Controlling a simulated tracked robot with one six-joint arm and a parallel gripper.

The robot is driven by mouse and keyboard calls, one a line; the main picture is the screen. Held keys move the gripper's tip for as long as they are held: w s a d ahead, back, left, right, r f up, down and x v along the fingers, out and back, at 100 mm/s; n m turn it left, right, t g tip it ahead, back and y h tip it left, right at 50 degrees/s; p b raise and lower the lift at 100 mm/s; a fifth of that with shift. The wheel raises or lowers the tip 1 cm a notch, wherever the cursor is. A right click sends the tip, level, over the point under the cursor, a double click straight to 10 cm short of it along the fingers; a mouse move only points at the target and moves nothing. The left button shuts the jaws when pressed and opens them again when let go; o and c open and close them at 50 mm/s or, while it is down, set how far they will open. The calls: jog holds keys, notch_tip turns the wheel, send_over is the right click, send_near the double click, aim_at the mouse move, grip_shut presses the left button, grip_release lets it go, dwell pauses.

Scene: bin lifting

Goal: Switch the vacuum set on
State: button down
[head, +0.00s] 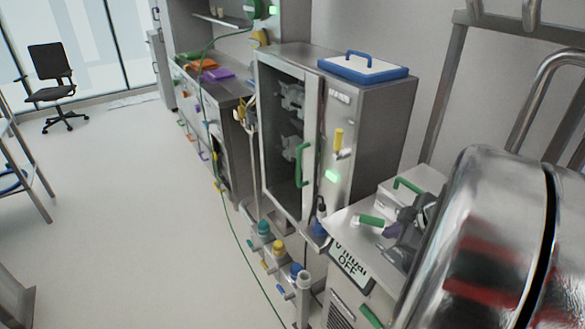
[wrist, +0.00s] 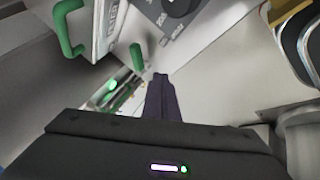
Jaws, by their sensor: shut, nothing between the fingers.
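The vacuum set (head: 340,300) is the pale cabinet at the lower right of the head view. Its tilted display (head: 352,264) reads "0 mbar OFF". A green grip (head: 371,220) stands out on its top, close to my gripper (head: 393,230). My gripper is shut and empty above the set's top. In the wrist view its dark fingers (wrist: 161,82) are together, pointing up the picture. A green peg-like part (wrist: 136,57) lies just left of the fingertips and looks apart from them. I cannot tell which part is the switch.
A steel cabinet (head: 380,110) with a glass door and a lit green lamp (head: 331,176) stands behind. Ports with coloured caps (head: 278,247) line its front. A green hose (head: 235,228) lies along the floor. Open floor (head: 120,210) is at the left.

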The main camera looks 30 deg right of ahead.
aim_at(368, 222)
jog(key=shift+d, duration=0.2)
jog(key=shift+x, duration=4.75)
jog(key=shift+w+d+f, duration=0.25)
jog(key=shift+w+d, duration=1.2)
jog(key=shift+d, duration=0.05)
jog(key=shift+w, duration=0.2)
